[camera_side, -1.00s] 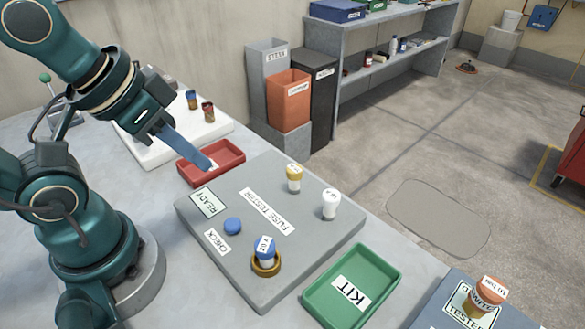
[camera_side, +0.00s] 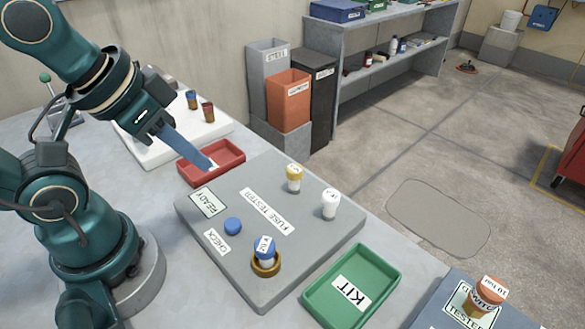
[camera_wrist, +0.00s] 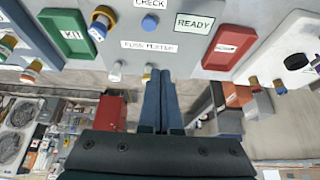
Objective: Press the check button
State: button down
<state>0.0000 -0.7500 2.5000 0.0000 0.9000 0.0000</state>
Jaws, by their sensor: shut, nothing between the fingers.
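The blue check button (camera_side: 233,226) sits on the grey fuse tester (camera_side: 318,244), beside the CHECK label (camera_side: 217,242). It also shows in the wrist view (camera_wrist: 149,22) near the top. A fuse with a blue cap (camera_side: 265,247) stands upright in a brass-coloured socket (camera_side: 266,265) on the tester. A READY panel (camera_side: 208,203) is at the tester's left corner. My gripper (camera_side: 211,165) is shut and empty, its fingertips in the air around the red tray and the tester's far left edge, apart from the button. In the wrist view its fingers (camera_wrist: 163,84) lie together.
A red tray (camera_side: 233,152) and a white board with fuses (camera_side: 150,158) lie behind. A green KIT tray (camera_side: 387,262) is at the right. The tester's surface around the button is clear.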

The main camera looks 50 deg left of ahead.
dwell(0.7)
jog(key=s+a+r+m+g+y, duration=0.1)
jog(key=s+a+r+g+y, duration=0.1)
jog(key=g, duration=0.2)
jog(key=m+g+y, duration=0.3)
jog(key=m+y, duration=0.3)
jog(key=y, duration=0.1)
send_over(239, 225)
jog(key=shift+f, duration=1.35)
jog(key=shift+g, duration=0.3)
jog(key=shift+f, duration=4.4)
